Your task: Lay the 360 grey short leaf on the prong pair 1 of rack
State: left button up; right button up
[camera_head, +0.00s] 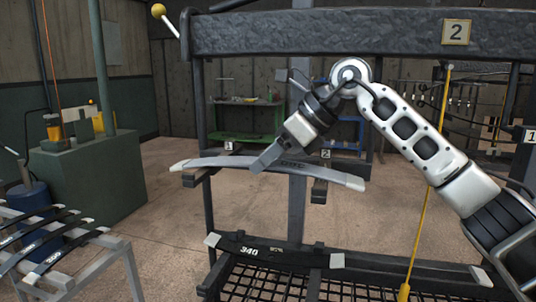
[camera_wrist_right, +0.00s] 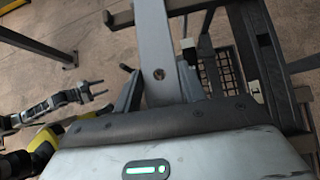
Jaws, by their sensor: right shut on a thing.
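The grey short leaf (camera_head: 335,177) is a curved bar with faint, upside-down-looking marking and light end tips. My right gripper (camera_head: 265,160) is shut on it near its middle. In the right wrist view the leaf (camera_wrist_right: 152,35) runs up from between the fingers, with a hole near the grip. The leaf spans above two dark prongs, a left one (camera_head: 195,179) and a right one (camera_head: 320,190). I cannot tell whether it touches them. My left gripper (camera_wrist_right: 92,92) shows only in the wrist view, open and empty.
A leaf marked 340 (camera_head: 285,256) lies low over a mesh. Several leaves lie on a grey stand (camera_head: 105,245) at left. A yellow pole (camera_head: 428,200) stands right of the prongs.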

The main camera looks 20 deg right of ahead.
pick_arm(q)
jog(key=shift+s+f, duration=0.2)
jog(key=shift+s, duration=0.15)
pick_arm(e)
jog(key=shift+r, duration=0.15)
jog(key=o, duration=1.2)
jog(key=shift+s, duration=0.1)
jog(key=shift+f, duration=0.25)
pick_arm(q)
jog(key=shift+w+b, duration=0.2)
jog(key=shift+b, duration=0.1)
pick_arm(e)
jog(key=v, duration=1.6)
jog(key=shift+r, duration=0.1)
pick_arm(q)
jog(key=shift+s+f, duration=0.1)
jog(key=shift+f, duration=0.1)
jog(key=shift+s, duration=0.1)
